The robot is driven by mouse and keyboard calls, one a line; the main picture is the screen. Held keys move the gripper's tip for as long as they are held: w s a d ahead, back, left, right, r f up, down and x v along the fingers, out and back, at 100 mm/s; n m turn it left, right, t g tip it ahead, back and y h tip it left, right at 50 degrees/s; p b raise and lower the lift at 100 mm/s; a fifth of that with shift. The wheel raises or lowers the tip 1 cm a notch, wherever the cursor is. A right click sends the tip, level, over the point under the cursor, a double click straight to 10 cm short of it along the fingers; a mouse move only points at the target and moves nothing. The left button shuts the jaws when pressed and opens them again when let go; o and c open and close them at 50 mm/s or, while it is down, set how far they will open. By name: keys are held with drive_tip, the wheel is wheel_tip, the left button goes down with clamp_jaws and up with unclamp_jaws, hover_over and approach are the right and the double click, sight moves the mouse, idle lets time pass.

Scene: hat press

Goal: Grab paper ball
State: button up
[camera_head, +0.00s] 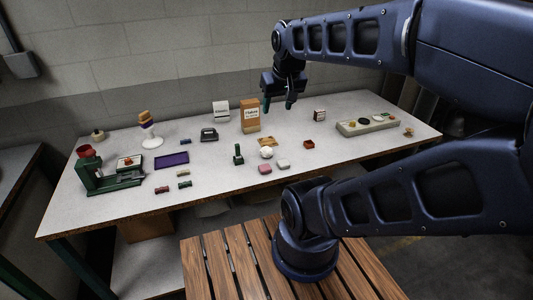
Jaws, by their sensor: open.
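A small white crumpled ball, which looks like the paper ball (266,152), lies on the grey table top near the middle of its front half. My gripper (278,106) hangs above the back part of the table, pointing down, above and behind the ball in the picture. Its fingers are open and nothing shows between them. The gripper and the ball are apart.
Close around the ball are a pink block (265,169), a pale block (283,164), a tan flat piece (267,142), a dark green stand (238,155) and a red-brown box (309,144). A tan carton (250,116) stands behind. A green press (108,176) stands left.

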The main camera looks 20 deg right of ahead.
drive_tip(key=shift+o, duration=0.3)
drive_tip(key=o, duration=0.5)
drive_tip(key=shift+c, duration=0.2)
drive_tip(key=m+g, duration=0.5)
drive_tip(key=m, duration=1.2)
hover_over(267, 147)
drive_tip(key=f, duration=2.3)
drive_tip(key=shift+s+a+f, duration=0.2)
drive_tip(key=shift+a+f, duration=0.1)
drive_tip(key=shift+f, duration=0.1)
drive_tip(key=shift+w+d+f, duration=0.1)
drive_tip(key=shift+f, duration=2.5)
drive_tip(key=shift+w+d+f, duration=0.1)
drive_tip(key=shift+f, duration=2.5)
